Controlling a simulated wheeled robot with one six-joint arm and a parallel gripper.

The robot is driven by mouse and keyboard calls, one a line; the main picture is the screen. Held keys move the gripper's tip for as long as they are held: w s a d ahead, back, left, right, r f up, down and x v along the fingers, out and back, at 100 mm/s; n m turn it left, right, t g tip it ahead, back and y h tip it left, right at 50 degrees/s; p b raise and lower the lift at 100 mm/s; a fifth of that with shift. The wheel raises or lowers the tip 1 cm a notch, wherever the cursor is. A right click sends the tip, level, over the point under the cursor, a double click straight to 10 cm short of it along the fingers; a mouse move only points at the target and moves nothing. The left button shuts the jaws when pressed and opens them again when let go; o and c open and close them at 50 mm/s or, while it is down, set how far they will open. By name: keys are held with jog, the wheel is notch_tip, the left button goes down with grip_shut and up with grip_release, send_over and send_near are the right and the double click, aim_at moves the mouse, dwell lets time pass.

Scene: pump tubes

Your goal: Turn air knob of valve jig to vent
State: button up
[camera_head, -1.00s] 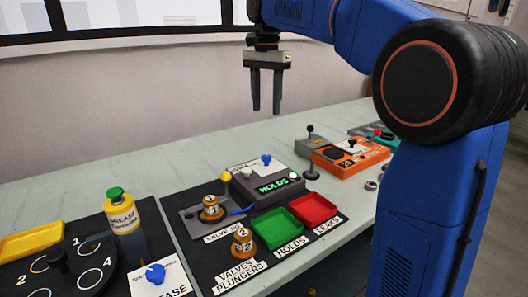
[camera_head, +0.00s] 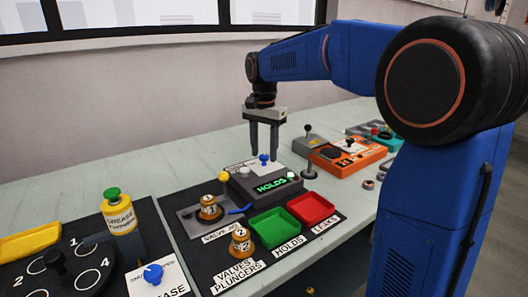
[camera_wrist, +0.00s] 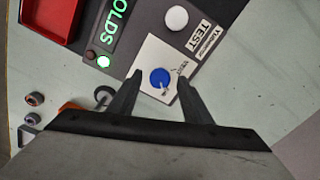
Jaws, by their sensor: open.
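The valve jig's grey box has a blue air knob (camera_head: 264,158) on a white plate at its back. In the wrist view the blue knob (camera_wrist: 160,78) sits between my finger lines, with small lettering on the plate partly unreadable. My gripper (camera_head: 264,153) is open, pointing down above and around the knob's position; contact cannot be told. A brass valve marked 1 (camera_head: 208,207) sits in the valve jig (camera_head: 188,215), beside a yellow-topped lever (camera_head: 224,178).
A green tray (camera_head: 275,229) and a red tray (camera_head: 312,207) lie in front of the box. A second brass valve (camera_head: 241,241) stands near the front. An orange device (camera_head: 345,158) and a black-knobbed lever (camera_head: 308,130) are at the right. Grease station at left.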

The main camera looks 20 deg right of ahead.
jog(key=shift+f, duration=0.3)
jog(key=c, duration=1.1)
jog(key=shift+o, duration=0.2)
